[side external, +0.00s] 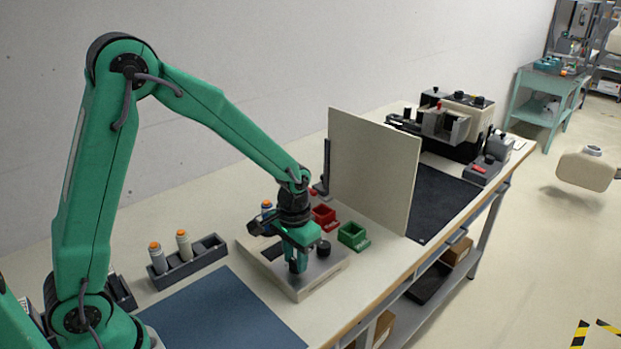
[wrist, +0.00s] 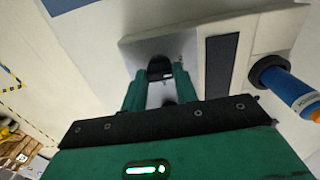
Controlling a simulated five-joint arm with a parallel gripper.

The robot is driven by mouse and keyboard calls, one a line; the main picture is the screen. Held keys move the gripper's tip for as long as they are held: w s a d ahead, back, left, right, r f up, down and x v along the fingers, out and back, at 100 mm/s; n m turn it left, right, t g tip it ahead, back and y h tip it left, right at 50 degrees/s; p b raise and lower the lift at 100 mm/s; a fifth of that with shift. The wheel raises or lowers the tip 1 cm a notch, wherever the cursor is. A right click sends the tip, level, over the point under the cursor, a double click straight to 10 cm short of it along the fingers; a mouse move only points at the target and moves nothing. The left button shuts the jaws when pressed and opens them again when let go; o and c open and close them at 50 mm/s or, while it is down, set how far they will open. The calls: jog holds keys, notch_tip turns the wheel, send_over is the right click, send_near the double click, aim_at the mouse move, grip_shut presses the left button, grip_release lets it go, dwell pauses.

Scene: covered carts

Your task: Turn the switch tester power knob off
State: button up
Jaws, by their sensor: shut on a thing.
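The switch tester (side external: 308,288) is a low pale box with a silver top plate, under my gripper on the bench. My gripper (side external: 296,266) points down onto the plate. In the wrist view its two green fingers (wrist: 158,78) are shut on a black knob (wrist: 160,68), which shows between their tips. In the side view the fingers hide most of that knob. I cannot read any knob marking.
A blue bottle with an orange top (wrist: 296,95) stands close to the tester. Red (side external: 324,217) and green (side external: 353,236) bins sit behind it, before an upright pale panel (side external: 372,170). A grey rack (side external: 188,262) and blue mat (side external: 222,315) lie left.

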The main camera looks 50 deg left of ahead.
aim_at(295, 261)
jog(key=shift+r, duration=0.1)
jog(key=o, duration=1)
notch_tip(295, 261, up, 6)
jog(key=shift+r, duration=0.85)
jog(key=shift+r, duration=0.15)
